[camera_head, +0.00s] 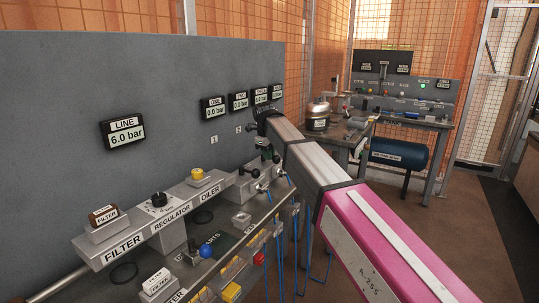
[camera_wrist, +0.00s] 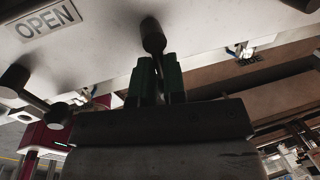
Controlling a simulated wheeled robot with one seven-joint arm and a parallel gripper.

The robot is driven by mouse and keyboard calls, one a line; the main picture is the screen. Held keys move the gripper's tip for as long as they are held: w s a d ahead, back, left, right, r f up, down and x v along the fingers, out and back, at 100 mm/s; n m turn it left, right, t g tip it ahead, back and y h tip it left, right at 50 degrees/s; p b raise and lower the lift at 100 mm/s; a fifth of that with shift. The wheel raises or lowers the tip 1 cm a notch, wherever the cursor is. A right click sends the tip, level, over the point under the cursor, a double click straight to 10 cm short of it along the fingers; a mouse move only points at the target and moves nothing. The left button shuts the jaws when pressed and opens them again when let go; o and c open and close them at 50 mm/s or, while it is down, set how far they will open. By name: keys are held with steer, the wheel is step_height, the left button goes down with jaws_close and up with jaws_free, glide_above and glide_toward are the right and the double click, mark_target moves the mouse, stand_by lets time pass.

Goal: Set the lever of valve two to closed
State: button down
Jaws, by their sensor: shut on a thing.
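My gripper (camera_wrist: 159,72) has green fingers and is shut on a lever (camera_wrist: 152,36) with a dark rounded knob, which stands up between the fingertips in the wrist view. An OPEN label (camera_wrist: 48,20) shows on the pale panel to the left of this lever. A second dark-knobbed lever (camera_wrist: 30,92) lies further left, clear of the fingers. In the head view my gripper (camera_head: 266,152) is at the valve row by the grey panel, where my arm hides much of it. I cannot read the held lever's valve number.
A row of gauges hangs on the grey panel; LINE (camera_head: 123,132) reads 6.0 bar, and ONE (camera_head: 213,107) and TWO (camera_head: 239,101) read 0.0 bar. The filter, regulator and oiler bar (camera_head: 130,243) runs at the left. Blue hoses (camera_head: 281,240) hang below the valves.

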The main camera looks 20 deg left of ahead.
steer(key=c, duration=1.3)
jaws_free()
steer(key=shift+s+d+f, duration=0.1)
steer(key=shift+d+f, duration=0.05)
steer(key=shift+d, duration=0.55)
steer(key=shift+o, duration=0.6)
steer(key=shift+d, duration=0.1)
steer(key=shift+a, duration=0.2)
steer(key=shift+r, duration=0.2)
steer(key=shift+a+r, duration=0.15)
steer(key=shift+r, duration=0.15)
step_height(320, 180, up, 10)
steer(key=s, duration=0.2)
steer(key=shift+f, duration=0.2)
